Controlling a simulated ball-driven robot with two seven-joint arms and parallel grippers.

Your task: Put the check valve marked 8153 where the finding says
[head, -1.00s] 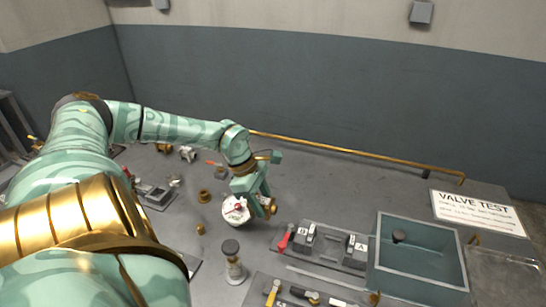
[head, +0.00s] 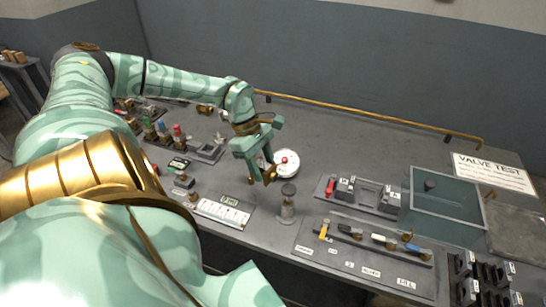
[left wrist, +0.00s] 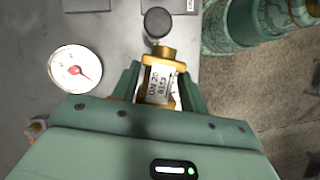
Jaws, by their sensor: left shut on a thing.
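The brass check valve (left wrist: 167,56) bears a pale tag reading DN 20 and 8153 in the left wrist view. My left gripper (left wrist: 158,88) is shut on it, with a finger on each side. In the head view, the left gripper (head: 264,160) holds the valve (head: 270,175) over the bench, just left of a white round gauge (head: 287,158). The fingers hide part of the valve there. The VALVE TEST sign (head: 492,172) lies at the bench's far right; its smaller lines are unreadable. My right gripper is not in view.
A dark-capped stand (head: 288,208) is close in front of the gripper. To the right are a block tray (head: 368,195) and an open tank (head: 447,222). A plate (head: 330,256) with several labels and levers lies in front. Black holders (head: 482,285) stand bottom right.

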